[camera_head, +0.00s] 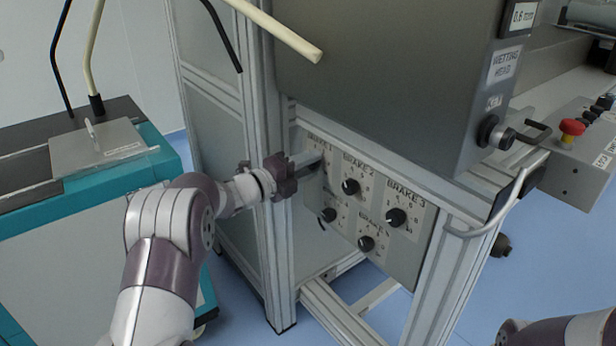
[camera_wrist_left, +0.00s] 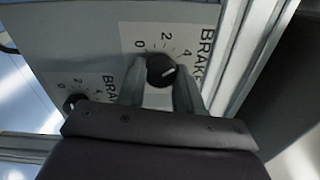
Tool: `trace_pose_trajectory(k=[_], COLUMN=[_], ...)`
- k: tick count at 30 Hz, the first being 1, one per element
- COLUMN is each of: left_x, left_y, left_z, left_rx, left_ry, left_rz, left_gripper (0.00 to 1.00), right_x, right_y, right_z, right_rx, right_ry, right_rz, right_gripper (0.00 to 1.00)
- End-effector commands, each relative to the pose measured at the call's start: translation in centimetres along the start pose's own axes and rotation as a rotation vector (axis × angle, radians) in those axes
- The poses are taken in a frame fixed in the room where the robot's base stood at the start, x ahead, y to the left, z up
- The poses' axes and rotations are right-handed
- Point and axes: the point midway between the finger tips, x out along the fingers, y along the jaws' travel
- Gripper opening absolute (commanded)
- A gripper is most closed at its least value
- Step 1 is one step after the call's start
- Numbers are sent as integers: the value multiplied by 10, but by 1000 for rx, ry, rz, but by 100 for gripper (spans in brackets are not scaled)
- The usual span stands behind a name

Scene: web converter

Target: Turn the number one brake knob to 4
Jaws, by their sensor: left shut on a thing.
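The number one brake knob (camera_wrist_left: 160,70) is black and round, on a white BRAKE-labelled plate with the numbers 0, 2 and 4 showing. Its white pointer line points right and slightly up, near the 4, a little below it in the left wrist view. My left gripper (camera_head: 309,164) reaches the BRAKE 1 plate (camera_head: 319,142) on the grey panel. In the left wrist view its two fingers stand on either side of the knob, shut on it. In the head view the fingers hide the knob. My right gripper is not in view; only part of that arm shows at bottom right.
The BRAKE 2 knob (camera_head: 350,187) and BRAKE 3 knob (camera_head: 396,217) sit to the right, with lower knobs (camera_head: 329,214) beneath. A metal frame post (camera_head: 275,240) stands left of the panel. A large grey housing (camera_head: 390,75) overhangs it. A teal cabinet (camera_head: 178,205) stands left.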

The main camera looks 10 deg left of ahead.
Motion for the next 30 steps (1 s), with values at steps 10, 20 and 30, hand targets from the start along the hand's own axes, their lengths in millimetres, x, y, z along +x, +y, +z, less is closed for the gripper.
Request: trace_pose_trajectory(k=[10, 20, 30], left_x=[0, 0, 0], left_y=[4, 3, 2], left_z=[-1, -1, -1], left_rx=[134, 160, 159], left_ry=[2, 2, 2], left_rz=[3, 3, 3], left_gripper=[4, 4, 60], right_x=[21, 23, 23], right_y=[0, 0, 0], right_z=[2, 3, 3], right_rx=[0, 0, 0], right_ry=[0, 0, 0], right_rz=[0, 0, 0], right_gripper=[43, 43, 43])
